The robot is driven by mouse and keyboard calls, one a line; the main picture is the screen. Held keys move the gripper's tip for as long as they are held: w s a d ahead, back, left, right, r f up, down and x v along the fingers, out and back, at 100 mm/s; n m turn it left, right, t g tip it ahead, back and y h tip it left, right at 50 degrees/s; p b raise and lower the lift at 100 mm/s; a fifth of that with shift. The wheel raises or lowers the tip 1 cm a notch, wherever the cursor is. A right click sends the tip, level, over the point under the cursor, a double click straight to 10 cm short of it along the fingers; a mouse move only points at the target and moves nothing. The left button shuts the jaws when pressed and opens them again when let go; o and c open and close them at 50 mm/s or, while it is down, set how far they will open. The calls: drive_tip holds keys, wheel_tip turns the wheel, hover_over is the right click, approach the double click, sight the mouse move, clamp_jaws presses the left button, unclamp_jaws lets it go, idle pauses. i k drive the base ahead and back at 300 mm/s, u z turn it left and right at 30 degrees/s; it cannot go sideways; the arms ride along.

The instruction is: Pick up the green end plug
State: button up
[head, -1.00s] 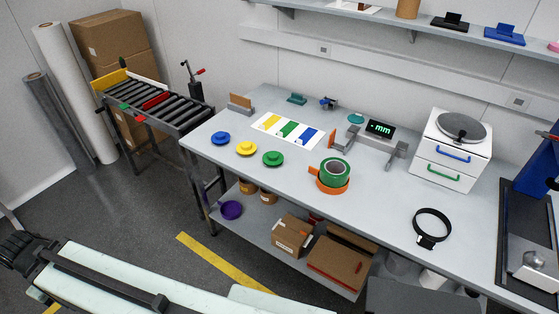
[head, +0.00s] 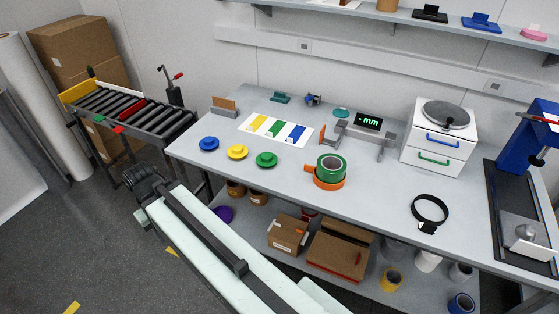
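The green end plug (head: 266,160) is a flat round flanged piece with a raised middle. It sits on the grey workbench (head: 200,165) near the front left edge, at the right end of a row with a yellow plug (head: 237,152) and a blue plug (head: 209,144). My gripper (head: 142,180), dark at the end of my pale arm, is left of the bench's front edge, well apart from the green plug. Its fingers are too small and dark to tell whether they are open.
Behind the plugs lies a white card (head: 275,129) with yellow, green and blue patches. A green tape roll (head: 331,166) on an orange holder (head: 327,182) stands to the right. A roller conveyor (head: 130,105) is at the left.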

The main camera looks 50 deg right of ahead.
sight(267, 160)
drive_tip(key=z, duration=0.1)
drive_tip(key=i, duration=1)
drive_tip(key=u, duration=0.05)
